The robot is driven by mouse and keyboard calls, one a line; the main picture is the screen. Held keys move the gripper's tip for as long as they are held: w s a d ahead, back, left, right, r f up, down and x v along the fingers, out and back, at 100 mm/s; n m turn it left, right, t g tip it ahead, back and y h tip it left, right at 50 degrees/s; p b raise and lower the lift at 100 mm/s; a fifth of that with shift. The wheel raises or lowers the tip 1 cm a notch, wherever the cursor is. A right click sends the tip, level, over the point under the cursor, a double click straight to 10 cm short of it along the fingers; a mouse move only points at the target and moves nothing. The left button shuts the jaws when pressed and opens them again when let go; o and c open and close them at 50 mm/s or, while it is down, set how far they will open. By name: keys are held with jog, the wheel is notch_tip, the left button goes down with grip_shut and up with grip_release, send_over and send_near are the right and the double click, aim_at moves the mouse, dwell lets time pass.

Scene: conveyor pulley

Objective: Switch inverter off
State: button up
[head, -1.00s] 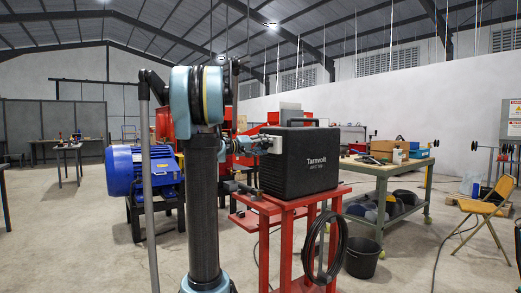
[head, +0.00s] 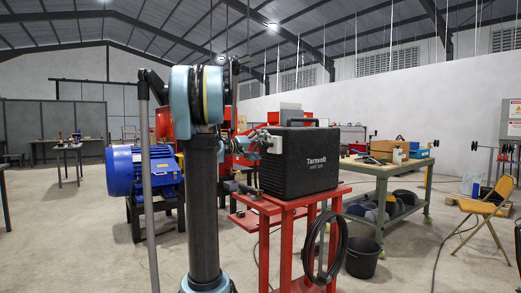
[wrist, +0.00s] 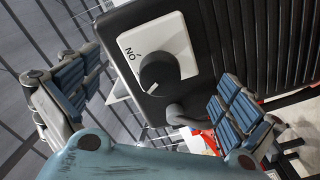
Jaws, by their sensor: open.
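The inverter (head: 300,165) is a black box marked Tarmvolt with a top handle, standing on a red metal stand (head: 290,205) in the head view. In the wrist view its ribbed black casing (wrist: 245,35) fills the upper right. A round black knob (wrist: 158,73) sits on a white plate (wrist: 175,38) with the letters ON beside it. My gripper (wrist: 160,85) is open, with one finger to the left of the knob and one to its lower right. Neither finger visibly touches the knob. In the head view my gripper (head: 264,141) is small at the inverter's left side.
A coiled black cable (head: 325,245) hangs at the stand's front. A black bucket (head: 362,257) stands on the floor beside it. A green workbench (head: 385,172) with boxes is to the right. A blue motor (head: 140,170) is to the left. A yellow chair (head: 482,208) stands far right.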

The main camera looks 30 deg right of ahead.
jog(key=a, duration=0.6)
jog(key=shift+s, duration=0.25)
jog(key=shift+a, duration=0.1)
dwell(0.4)
